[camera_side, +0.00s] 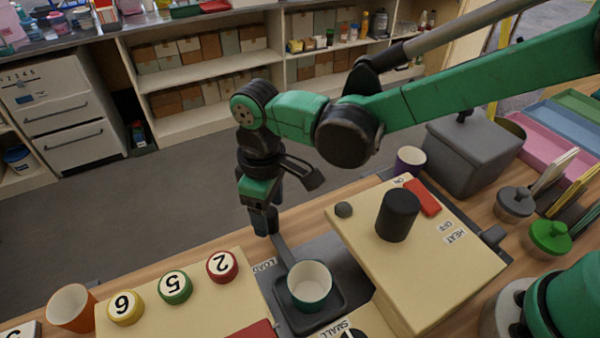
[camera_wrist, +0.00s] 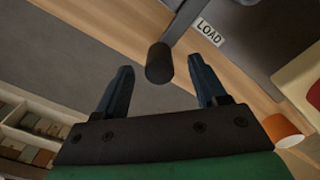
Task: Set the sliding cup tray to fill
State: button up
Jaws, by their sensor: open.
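The sliding cup tray (camera_side: 338,299) is a dark square tray with a green-and-white cup (camera_side: 310,285) standing in it. A flat handle bar (camera_side: 284,252) runs from the tray towards the room. The LOAD label (camera_side: 264,265) lies beside the bar, and it also shows in the wrist view (camera_wrist: 210,32). I see no fill label. My gripper (camera_side: 265,224) points down over the bar's outer end. In the wrist view the dark round knob (camera_wrist: 159,63) at that end appears between the open fingers (camera_wrist: 160,68), with a gap on each side. I cannot tell its exact depth.
A cream machine box (camera_side: 440,265) with a black cylinder (camera_side: 398,214) and red switch stands right of the tray. Numbered buttons 6, 5 and 2 (camera_side: 222,266) sit on a cream panel to its left. An orange cup (camera_side: 72,307) stands at far left. Open floor lies beyond the counter edge.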

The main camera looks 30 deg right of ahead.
jog(key=shift+f, duration=0.75)
jog(key=shift+c, duration=0.2)
grip_shut()
dwell(0.7)
